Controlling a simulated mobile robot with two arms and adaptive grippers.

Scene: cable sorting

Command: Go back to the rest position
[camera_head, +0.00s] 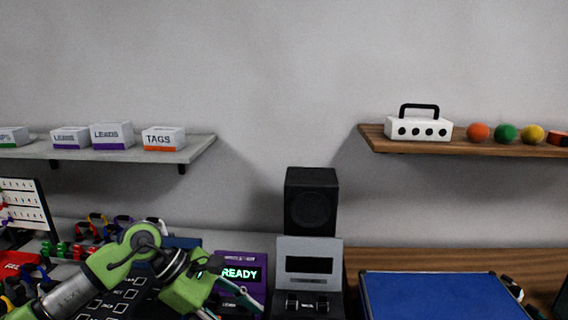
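My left arm (82,292), green and grey, comes in from the lower left and bends over the dark panel. Its green end part (190,290) is in front of the purple box with the lit word READY (240,272). Pale green and white cable-like strands show beside this end part. My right arm and gripper are not in view.
A black speaker (311,203) stands behind a grey device (308,258). A blue-topped case (440,296) lies at right. Colored cables (97,228) crowd the left. The grey shelf (207,145) holds labelled boxes; the wooden shelf (372,141) holds a white handled box (419,129) and balls.

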